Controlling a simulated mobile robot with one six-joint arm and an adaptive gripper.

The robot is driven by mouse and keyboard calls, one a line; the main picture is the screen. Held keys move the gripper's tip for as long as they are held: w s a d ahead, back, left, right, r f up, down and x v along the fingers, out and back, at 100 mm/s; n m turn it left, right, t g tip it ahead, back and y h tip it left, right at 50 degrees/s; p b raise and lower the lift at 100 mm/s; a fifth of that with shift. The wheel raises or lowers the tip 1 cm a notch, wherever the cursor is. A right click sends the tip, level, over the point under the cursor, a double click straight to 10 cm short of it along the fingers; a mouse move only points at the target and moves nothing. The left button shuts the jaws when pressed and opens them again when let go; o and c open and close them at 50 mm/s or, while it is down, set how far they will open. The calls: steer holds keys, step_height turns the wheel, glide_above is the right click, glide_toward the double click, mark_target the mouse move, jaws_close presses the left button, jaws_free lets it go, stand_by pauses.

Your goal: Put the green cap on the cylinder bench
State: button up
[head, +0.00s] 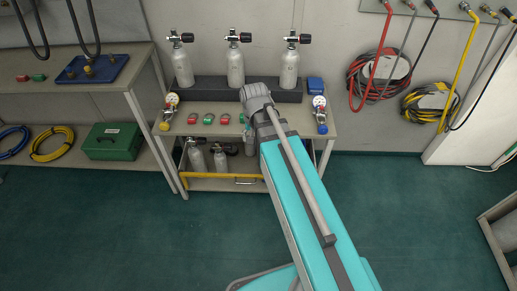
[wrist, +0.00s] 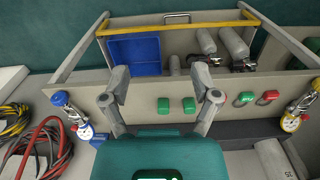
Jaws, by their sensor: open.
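Several green and red caps lie in a row along the front of the cylinder bench (head: 182,130). In the wrist view, two green caps, one (wrist: 163,106) left and one (wrist: 188,105) right, show between my fingers. A third green cap (wrist: 243,98) lies further right, between red caps. Another green cap (head: 39,77) lies beside a red cap on the left workbench. My gripper (wrist: 160,82) is open and empty, above the cylinder bench. In the head view my arm hides part of the bench top and row.
Three grey cylinders (head: 235,68) with black valves stand along the back of the bench. Gauges (head: 169,112) stand at both front corners. A blue bin (wrist: 134,53) and more cylinders sit on the lower shelf. Coiled hoses (head: 378,76) hang at the right.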

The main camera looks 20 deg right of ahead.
steer(key=s+n, duration=0.4)
steer(key=s, duration=0.1)
steer(key=shift+a, duration=0.1)
